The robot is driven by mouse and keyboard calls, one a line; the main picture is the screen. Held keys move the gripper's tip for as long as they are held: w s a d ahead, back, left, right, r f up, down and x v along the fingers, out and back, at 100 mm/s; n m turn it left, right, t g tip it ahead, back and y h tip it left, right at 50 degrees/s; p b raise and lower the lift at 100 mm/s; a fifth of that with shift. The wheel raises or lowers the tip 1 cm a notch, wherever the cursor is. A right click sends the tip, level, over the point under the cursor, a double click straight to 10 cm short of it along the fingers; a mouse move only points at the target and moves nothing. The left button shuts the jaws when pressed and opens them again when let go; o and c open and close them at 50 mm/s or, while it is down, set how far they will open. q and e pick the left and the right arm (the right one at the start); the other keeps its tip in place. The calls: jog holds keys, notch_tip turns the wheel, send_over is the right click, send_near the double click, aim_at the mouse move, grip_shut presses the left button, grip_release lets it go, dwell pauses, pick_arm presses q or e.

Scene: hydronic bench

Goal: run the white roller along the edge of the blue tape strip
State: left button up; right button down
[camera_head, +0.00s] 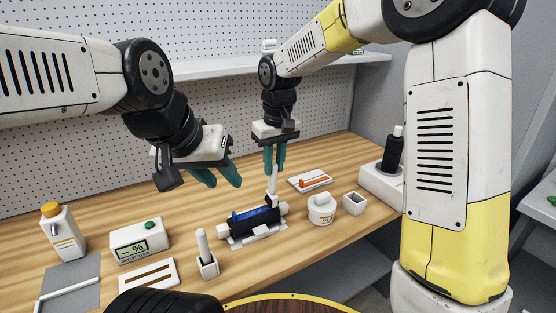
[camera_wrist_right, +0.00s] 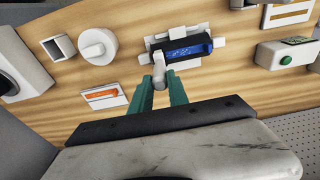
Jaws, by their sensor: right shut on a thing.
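The white roller (camera_head: 272,184) is upright in my right gripper (camera_head: 275,165), whose teal fingers are shut on its handle. Its lower end is at the right part of the blue tape strip (camera_head: 250,214), which lies along a dark cylinder in a white cradle (camera_head: 260,236). In the right wrist view the roller's end (camera_wrist_right: 163,60) overlaps the left end of the blue strip (camera_wrist_right: 188,52); I cannot tell whether they touch. The fingers of my right gripper (camera_wrist_right: 164,92) show there too. My left gripper (camera_head: 218,180) is open and empty, above and left of the strip.
Right of the cradle are a white pot (camera_head: 322,208), a small open box (camera_head: 355,203) and a tray with an orange piece (camera_head: 312,180). Left are a white holder (camera_head: 208,266), a meter (camera_head: 140,242) and a bottle (camera_head: 64,234). A pegboard and shelf stand behind.

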jog(key=shift+f, duration=0.45)
dwell(0.4)
jog(key=shift+s+a, duration=0.4)
jog(key=shift+a, duration=0.2)
jog(key=shift+s+a, duration=0.4)
jog(key=shift+a, duration=0.2)
jog(key=shift+f, duration=0.1)
jog(key=shift+s+a, duration=0.8)
jog(key=shift+a, duration=0.35)
jog(key=shift+s+a, duration=0.1)
jog(key=shift+s+a, duration=0.35)
jog(key=shift+a, duration=0.2)
jog(key=shift+s+a, duration=0.35)
jog(key=shift+a, duration=0.2)
jog(key=shift+w+d, duration=0.1)
